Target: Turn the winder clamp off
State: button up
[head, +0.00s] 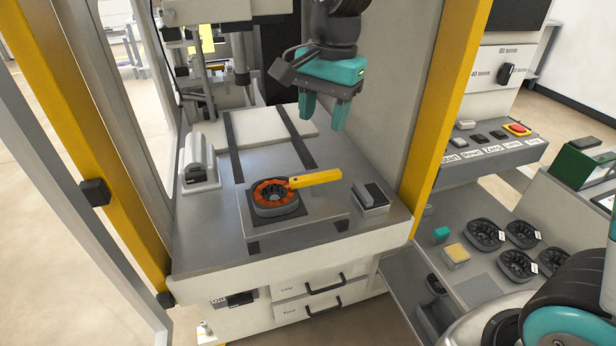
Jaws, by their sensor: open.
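The winder bench (215,235) has a dark ring-shaped part with orange winding (268,206) on a raised plate. A yellow bar (318,178) reaches from the right over the ring's edge. A grey box with a dark rocker-like top (372,194) sits right of the plate. A black control (241,298) is on the bench front beside a small label that seems to read "Off". I cannot tell which of these works the clamp. My gripper (325,112) has teal fingers, points down, and is open and empty above the back right of the bench, apart from everything on it.
Yellow posts (448,100) flank the bench. A grey fixture (198,165) stands at its left. A panel with labelled buttons and a red stop button (517,129) is at right. Lower right, a side table holds several dark ring parts (485,235) and small blocks (455,254).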

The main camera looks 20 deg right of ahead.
aim_at(313, 176)
jog(key=w+d+f+m+h, duration=0.1)
jog(key=w+d+f+m, duration=0.15)
jog(key=w+m, duration=0.65)
jog(key=f, duration=0.6)
jog(key=f+p, duration=0.1)
jog(key=f, duration=0.4)
jog(key=a+f+p, duration=0.1)
jog(key=f, duration=0.5)
jog(key=shift+f, duration=0.3)
grip_shut()
